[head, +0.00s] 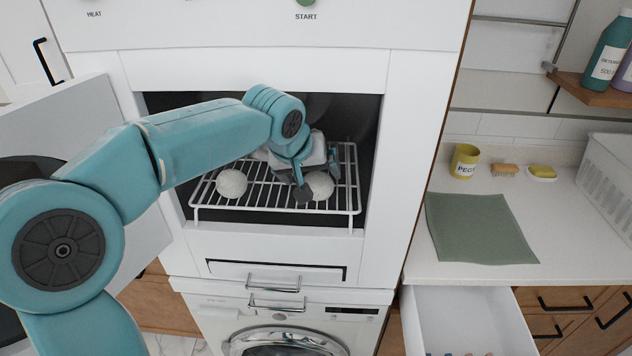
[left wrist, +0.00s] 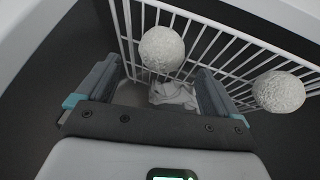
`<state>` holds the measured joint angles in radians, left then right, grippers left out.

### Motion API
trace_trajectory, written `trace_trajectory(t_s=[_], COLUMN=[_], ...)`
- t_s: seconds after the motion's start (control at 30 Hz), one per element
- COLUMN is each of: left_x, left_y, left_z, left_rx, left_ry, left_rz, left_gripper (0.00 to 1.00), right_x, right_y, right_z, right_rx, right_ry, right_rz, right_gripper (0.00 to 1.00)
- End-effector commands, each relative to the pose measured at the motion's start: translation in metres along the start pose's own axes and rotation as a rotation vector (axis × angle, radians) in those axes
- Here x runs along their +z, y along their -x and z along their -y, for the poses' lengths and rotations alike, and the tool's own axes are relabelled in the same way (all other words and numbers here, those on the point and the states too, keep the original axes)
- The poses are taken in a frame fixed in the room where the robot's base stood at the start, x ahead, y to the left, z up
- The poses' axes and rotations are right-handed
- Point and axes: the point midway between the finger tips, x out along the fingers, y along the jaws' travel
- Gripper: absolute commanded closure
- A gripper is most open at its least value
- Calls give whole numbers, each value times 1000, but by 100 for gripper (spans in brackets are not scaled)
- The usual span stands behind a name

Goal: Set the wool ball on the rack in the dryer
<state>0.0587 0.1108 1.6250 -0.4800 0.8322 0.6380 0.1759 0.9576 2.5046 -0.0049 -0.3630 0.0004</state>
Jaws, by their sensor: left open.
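Two white wool balls rest on the white wire rack (head: 270,203) inside the open dryer (head: 378,215). One ball (head: 231,183) is at the rack's left. The other ball (head: 320,184) is right of centre, partly hidden by my left gripper (head: 318,178). My left gripper is open, reaching into the dryer, with its fingers beside the right ball. In the left wrist view, this ball (left wrist: 162,48) lies on the rack (left wrist: 235,48) in line with the gap between the open fingers (left wrist: 160,75). The other ball (left wrist: 279,91) is off to the right. My right gripper is not in view.
A pale crumpled cloth (left wrist: 175,95) shows beyond the fingers. The dryer door (head: 90,125) stands open at left. A washer (head: 285,325) is below. At right are a counter with a green cloth (head: 480,228), a yellow cup (head: 465,161) and an open drawer (head: 460,318).

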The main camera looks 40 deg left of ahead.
Motion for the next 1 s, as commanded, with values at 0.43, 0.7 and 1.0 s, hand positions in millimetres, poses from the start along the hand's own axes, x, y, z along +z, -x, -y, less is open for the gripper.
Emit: trace_trajectory(t_s=[0.43,0.7,1.0], left_x=[0,0,0], left_y=[62,62,62], left_z=[0,0,0], left_rx=[0,0,0], left_ry=[-2,-1,-1], left_rz=[0,1,0], left_gripper=[6,6,6], right_x=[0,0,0], right_y=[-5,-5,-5], right_z=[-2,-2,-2], right_rx=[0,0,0], right_ry=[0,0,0], right_rz=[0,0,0], right_gripper=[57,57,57])
